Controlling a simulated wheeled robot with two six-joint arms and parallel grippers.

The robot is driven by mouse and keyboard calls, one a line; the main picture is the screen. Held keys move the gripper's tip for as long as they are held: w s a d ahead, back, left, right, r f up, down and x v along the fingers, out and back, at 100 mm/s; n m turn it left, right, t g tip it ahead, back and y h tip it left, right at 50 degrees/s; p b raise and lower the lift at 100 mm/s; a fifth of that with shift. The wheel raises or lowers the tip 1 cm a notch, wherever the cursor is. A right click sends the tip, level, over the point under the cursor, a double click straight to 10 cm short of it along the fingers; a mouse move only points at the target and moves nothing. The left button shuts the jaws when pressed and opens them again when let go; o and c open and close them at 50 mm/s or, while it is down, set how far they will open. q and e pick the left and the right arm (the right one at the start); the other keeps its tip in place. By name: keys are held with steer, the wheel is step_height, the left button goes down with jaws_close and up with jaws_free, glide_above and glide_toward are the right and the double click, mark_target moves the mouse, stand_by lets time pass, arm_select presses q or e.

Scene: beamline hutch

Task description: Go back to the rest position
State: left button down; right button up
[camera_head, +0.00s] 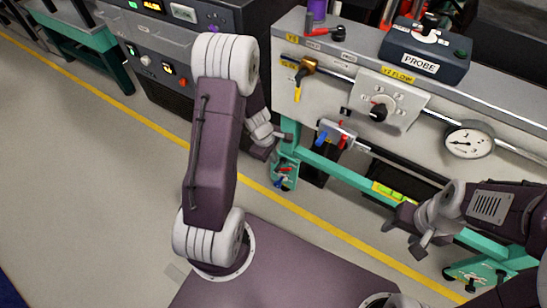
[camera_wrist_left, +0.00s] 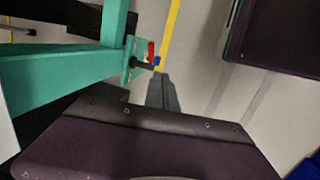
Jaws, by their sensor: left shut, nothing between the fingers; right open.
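My left gripper (camera_head: 284,137) is at the end of the raised left arm, beside the left end of the green-framed bench (camera_head: 345,183). It is shut and empty; in the left wrist view its closed fingers (camera_wrist_left: 160,88) point at the floor near a green leg. My right gripper (camera_head: 402,236) is open and empty in front of the bench's lower green rail, at the right. No object is held by either gripper.
The bench panel carries a yellow-handled valve (camera_head: 299,80), a selector knob plate (camera_head: 384,106) and a pressure gauge (camera_head: 470,140). A PROBE box (camera_head: 424,52) sits on top. A dark control cabinet (camera_head: 165,50) stands left. The floor (camera_head: 80,170) at left is clear.

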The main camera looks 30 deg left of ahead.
arm_select(q)
steer(key=r, duration=0.1)
steer(key=r+p, duration=0.1)
steer(key=r, duration=0.1)
steer(key=shift+s+d+r, duration=0.25)
steer(key=shift+s+r, duration=0.05)
steer(key=shift+s, duration=0.05)
arm_select(e)
step_height(320, 180, up, 2)
steer(key=shift+r, duration=0.2)
